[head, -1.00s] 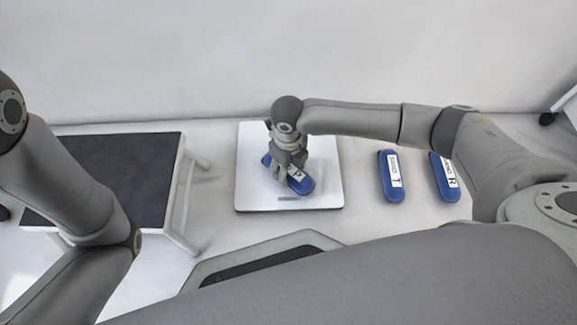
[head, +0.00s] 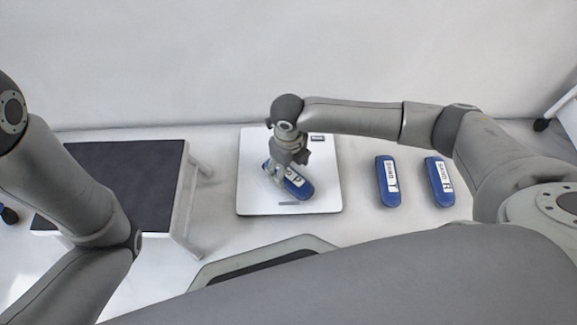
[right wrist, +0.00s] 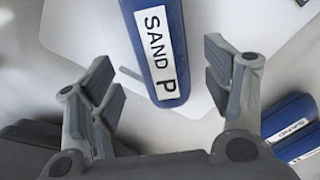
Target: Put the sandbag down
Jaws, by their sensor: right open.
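A blue sandbag (head: 298,184) with a white label marked P lies slanted on a white square plate (head: 253,200) that looks like a scale. My right gripper (head: 286,163) is over the bag's upper left part and hides some of it. In the right wrist view the gripper (right wrist: 160,65) is open, its fingers spread apart on either side of the sandbag (right wrist: 157,35), with gaps between fingers and bag. My left arm shows at the left of the head view, but its gripper does not.
Two more blue sandbags, marked Y (head: 388,190) and R (head: 439,188), lie on the floor right of the plate. A dark-topped step (head: 150,175) stands to the left. A white wall is behind. A grey-framed dark object (head: 262,262) lies in front.

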